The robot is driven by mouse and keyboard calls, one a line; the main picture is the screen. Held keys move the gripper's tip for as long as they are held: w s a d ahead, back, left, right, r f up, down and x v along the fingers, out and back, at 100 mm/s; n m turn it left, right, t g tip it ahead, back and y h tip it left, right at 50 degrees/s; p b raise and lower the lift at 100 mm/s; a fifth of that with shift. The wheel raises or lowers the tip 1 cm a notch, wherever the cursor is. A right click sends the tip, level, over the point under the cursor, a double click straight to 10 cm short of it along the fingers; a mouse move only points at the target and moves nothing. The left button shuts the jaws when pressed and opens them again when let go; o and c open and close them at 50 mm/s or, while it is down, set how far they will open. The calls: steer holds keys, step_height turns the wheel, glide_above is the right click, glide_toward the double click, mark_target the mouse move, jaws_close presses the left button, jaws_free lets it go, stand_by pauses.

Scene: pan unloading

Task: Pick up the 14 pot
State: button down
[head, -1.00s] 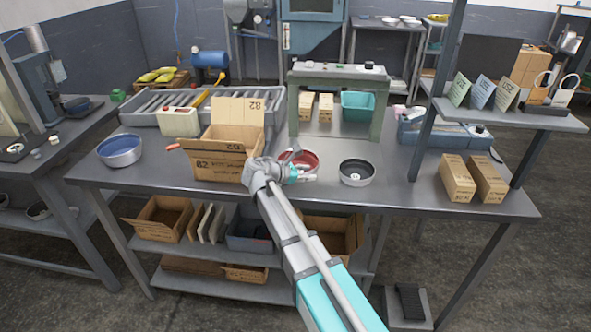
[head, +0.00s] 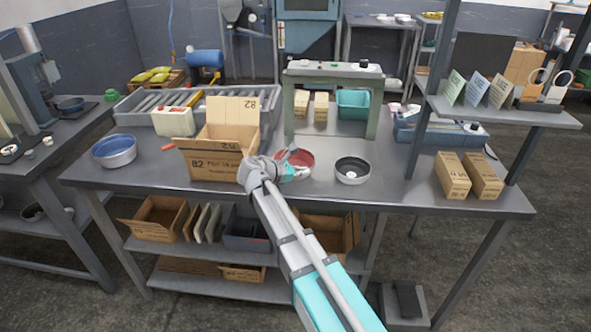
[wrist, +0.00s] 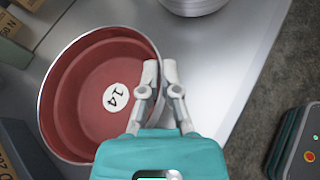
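The 14 pot (wrist: 85,95) is round and red inside, with a white label reading 14 on its floor. It fills the left half of the wrist view. In the head view the red pot (head: 304,158) is partly hidden behind my wrist. My gripper (wrist: 160,68) has its two fingers close together on the pot's right wall, one inside the rim and one outside, so it looks shut on the rim. The gripper also shows in the head view (head: 291,163). I cannot tell whether the pot is clear of the table.
A dark-lined pot (head: 352,168) stands to the right of the red one. An open cardboard box (head: 212,165) is close on the left. A blue pot (head: 115,150) stands at the far left. A green-grey frame (head: 334,75) stands behind.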

steer(key=shift+r, duration=0.15)
step_height(320, 180, up, 3)
steer(key=p, duration=0.3)
steer(key=s+a+r+p, duration=0.2)
steer(key=s+r+p, duration=0.3)
steer(key=s, duration=0.1)
steer(key=s+a+r+p, duration=0.2)
steer(key=s+r+p, duration=0.2)
steer(key=s, duration=0.3)
steer(key=shift+a+r+p, duration=0.3)
steer(key=shift+r+p, duration=0.1)
steer(key=shift+p, duration=0.1)
steer(key=shift+s, duration=0.1)
